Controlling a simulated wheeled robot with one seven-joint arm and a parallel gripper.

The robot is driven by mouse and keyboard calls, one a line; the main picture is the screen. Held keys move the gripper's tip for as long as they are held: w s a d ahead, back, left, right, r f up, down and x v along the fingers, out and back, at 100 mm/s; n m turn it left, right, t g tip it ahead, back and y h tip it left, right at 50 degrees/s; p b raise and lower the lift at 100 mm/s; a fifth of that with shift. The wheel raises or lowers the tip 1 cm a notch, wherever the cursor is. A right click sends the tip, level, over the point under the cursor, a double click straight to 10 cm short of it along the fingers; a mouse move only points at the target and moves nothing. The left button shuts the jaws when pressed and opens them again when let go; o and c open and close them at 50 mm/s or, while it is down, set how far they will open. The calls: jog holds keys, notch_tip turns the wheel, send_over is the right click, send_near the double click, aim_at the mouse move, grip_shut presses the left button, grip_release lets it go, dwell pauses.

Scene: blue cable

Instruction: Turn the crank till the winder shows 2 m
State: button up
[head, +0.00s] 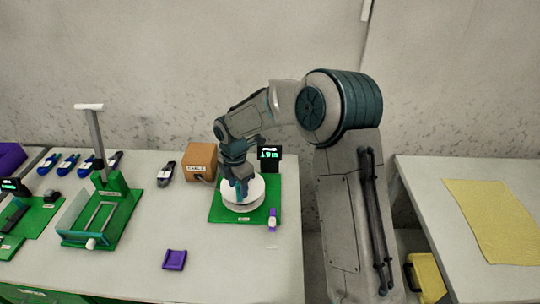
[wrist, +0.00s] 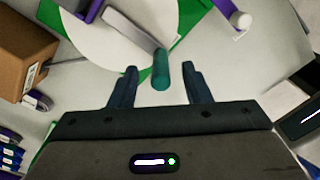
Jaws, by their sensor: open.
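The winder, a white drum (head: 243,195) on a green board (head: 218,213), stands near the table's right side. Its display (head: 269,153) glows green; the digits look like about 1.8, too small to read surely. My gripper (head: 241,188) points down over the drum and hides part of it. In the wrist view the white disc (wrist: 85,42) carries a grey crank arm (wrist: 130,30) ending in a teal handle (wrist: 160,70). My open gripper (wrist: 160,78) has its two fingers on either side of the handle, with a visible gap on each side.
A brown cable box (head: 201,160) stands left of the winder. A purple piece (head: 272,220) with a white knob is at the board's front right. A green fixture (head: 100,215), a purple holder (head: 175,260) and several cable coils lie left. A yellow cloth (head: 495,215) covers part of the right table.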

jog(key=shift+r+p, duration=3)
jog(key=shift+r, duration=1.05)
jog(key=s+d+r+m+t+h, duration=0.1)
jog(key=s+d+r+m+t, duration=0.1)
jog(key=s+d+r+m, duration=1)
jog(key=s+d+r+m+t, duration=0.1)
jog(key=s+d+m, duration=0.3)
jog(key=s+m, duration=0.3)
jog(key=s+d+r+m+y+b, duration=0.1)
jog(key=s+d+m, duration=0.3)
jog(key=s+m, duration=0.2)
jog(key=shift+s+d+r+m+t, duration=0.2)
jog(key=shift+s+m+t, duration=0.2)
jog(key=shift+s, duration=0.25)
jog(key=shift+c, duration=0.4)
